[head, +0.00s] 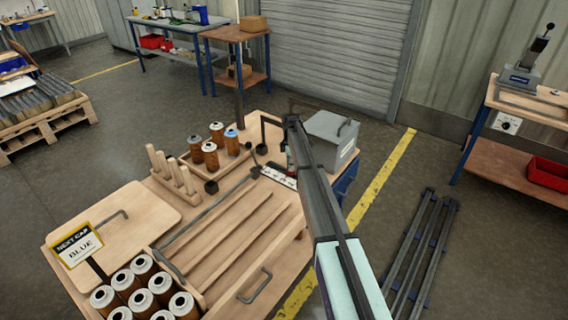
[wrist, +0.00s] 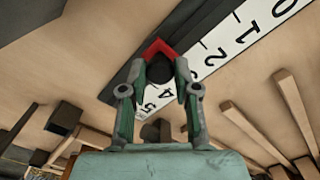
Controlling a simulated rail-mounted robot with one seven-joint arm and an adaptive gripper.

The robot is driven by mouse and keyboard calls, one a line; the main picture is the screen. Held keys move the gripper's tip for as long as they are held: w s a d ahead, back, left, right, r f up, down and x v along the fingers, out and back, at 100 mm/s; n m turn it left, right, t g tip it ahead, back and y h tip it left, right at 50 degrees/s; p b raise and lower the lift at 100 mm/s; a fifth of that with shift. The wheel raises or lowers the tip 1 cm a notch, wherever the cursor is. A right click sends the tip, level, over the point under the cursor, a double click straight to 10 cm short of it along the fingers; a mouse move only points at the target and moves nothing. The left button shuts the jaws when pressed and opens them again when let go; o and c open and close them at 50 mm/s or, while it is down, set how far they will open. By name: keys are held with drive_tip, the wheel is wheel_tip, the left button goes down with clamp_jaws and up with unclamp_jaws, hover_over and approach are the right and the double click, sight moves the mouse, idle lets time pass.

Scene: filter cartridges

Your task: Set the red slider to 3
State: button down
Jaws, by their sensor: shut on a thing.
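In the wrist view, the red slider (wrist: 155,47) shows as a red angled piece at my fingertips, on a dark rail. My gripper (wrist: 161,70) is shut on it, one finger on each side. A white number scale (wrist: 232,45) runs diagonally beside the rail; 0, 1, 2, 4 and 5 can be read, while the 3 is hidden behind my right finger. The slider's exact reading cannot be told. In the head view the scale (head: 280,177) lies on the bench below my arm; the slider cannot be made out there.
On the wooden bench (head: 222,228), a grey box (head: 325,140) stands just beyond my arm. Capped cartridges (head: 210,155) and wooden pegs (head: 176,172) stand left of the scale. More cartridges (head: 143,268) fill a front bin near a "NEXT CAP BLUE" sign (head: 76,246).

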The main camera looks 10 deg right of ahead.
drive_tip(key=c, duration=0.9)
unclamp_jaws()
drive_tip(key=shift+f, duration=0.1)
drive_tip(key=shift+o, duration=0.2)
wheel_tip(320, 180, up, 12)
